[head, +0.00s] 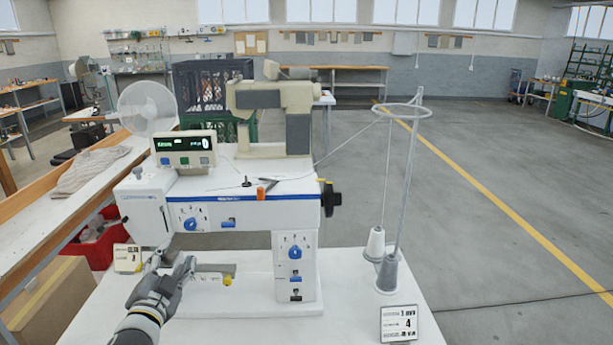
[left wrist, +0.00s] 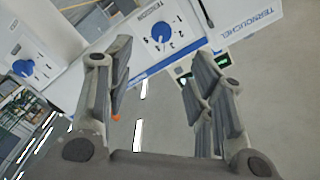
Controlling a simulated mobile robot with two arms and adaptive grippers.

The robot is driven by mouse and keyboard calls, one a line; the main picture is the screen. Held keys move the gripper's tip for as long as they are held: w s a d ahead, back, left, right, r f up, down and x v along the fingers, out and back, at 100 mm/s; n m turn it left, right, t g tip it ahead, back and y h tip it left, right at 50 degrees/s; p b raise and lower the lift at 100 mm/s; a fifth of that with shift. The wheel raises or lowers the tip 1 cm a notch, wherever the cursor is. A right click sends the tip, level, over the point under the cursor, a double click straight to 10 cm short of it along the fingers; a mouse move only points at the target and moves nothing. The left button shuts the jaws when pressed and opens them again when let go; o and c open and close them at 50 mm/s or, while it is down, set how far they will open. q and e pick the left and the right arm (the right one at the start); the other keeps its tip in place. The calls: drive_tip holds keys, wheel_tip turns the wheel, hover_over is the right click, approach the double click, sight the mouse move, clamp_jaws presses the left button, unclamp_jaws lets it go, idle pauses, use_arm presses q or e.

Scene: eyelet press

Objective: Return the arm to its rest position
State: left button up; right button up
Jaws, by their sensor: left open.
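My left gripper (head: 172,266) is in front of the lower left part of a white machine (head: 265,213), just above the white table (head: 255,330). Its two fingers are spread apart in the left wrist view (left wrist: 158,85), with nothing held between them. The wrist view also shows the machine's white front with blue dials (left wrist: 162,32). In the head view the fingers overlap the machine's left end and lower arm, and I cannot tell whether they touch it. My right gripper is in neither view.
A thread stand (head: 408,190) with two cones and a small sign (head: 398,323) stand on the table's right side. A small card (head: 127,258) is left of the gripper. A cardboard box (head: 48,305) and a red bin (head: 92,240) are at left. The floor at right is clear.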

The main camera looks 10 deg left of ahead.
use_arm(q)
drive_tip(key=s+d+f+n+g+h, duration=0.1)
drive_tip(key=s+d+f+n+g, duration=0.15)
drive_tip(key=s+f, duration=0.35)
drive_tip(key=s+d+f+n+g, duration=0.1)
drive_tip(key=s+d+f+g, duration=0.3)
drive_tip(key=f, duration=0.4)
drive_tip(key=s+d+f+g+h, duration=0.1)
drive_tip(key=s+d+f+g, duration=0.2)
drive_tip(key=s, duration=0.4)
drive_tip(key=s+d+f+g+h, duration=0.1)
drive_tip(key=s+d+f+g, duration=0.1)
drive_tip(key=s+d, duration=0.35)
drive_tip(key=s+d+f+g+h, duration=0.2)
drive_tip(key=s+d+f, duration=0.15)
drive_tip(key=s, duration=0.45)
wheel_tip(320, 180, down, 27)
drive_tip(key=s+g+b, duration=0.2)
drive_tip(key=s+a+f+b, duration=0.1)
drive_tip(key=s+a+f, duration=0.1)
drive_tip(key=s+f, duration=1.4)
wheel_tip(320, 180, down, 2)
drive_tip(key=shift+s+a+f+g+y, duration=0.1)
drive_tip(key=shift+s+a+g+y, duration=0.2)
drive_tip(key=shift+g, duration=0.15)
drive_tip(key=shift+w, duration=0.1)
